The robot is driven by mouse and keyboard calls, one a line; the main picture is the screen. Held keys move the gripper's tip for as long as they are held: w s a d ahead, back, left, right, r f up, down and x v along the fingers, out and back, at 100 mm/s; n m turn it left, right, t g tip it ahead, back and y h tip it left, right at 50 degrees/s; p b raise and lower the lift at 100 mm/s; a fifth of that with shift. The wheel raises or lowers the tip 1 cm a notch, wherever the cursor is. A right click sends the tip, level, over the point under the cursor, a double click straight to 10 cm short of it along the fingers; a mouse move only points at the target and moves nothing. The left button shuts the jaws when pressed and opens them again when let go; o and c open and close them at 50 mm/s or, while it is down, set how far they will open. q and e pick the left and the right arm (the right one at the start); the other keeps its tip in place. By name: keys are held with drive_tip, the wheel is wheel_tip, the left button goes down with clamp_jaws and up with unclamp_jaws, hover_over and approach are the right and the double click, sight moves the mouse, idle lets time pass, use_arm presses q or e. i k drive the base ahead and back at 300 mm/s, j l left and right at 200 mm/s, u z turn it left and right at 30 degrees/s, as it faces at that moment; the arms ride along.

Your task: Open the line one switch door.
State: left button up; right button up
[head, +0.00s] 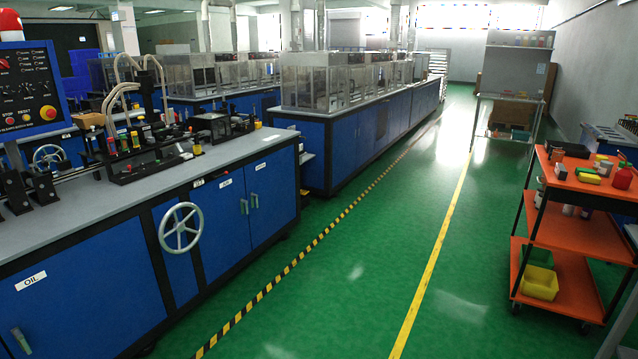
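The near blue machine bench on the left has several blue doors along its front. A door labelled OIL (80,300) is at the lower left, with a pale green handle near its bottom left. Farther along are two shut doors side by side, a left one (224,235) and a right one (272,195). Each has a small white label near its top and an upright handle close to their shared edge. Their labels are too small to read surely, so I cannot tell which is the switch door. Neither gripper is in view.
A grey handwheel (181,228) sticks out from the bench front. A second blue machine line (350,140) stands beyond. An orange cart (575,240) is at right. The green floor between is clear.

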sight(272, 177)
drive_tip(key=i, duration=2.65)
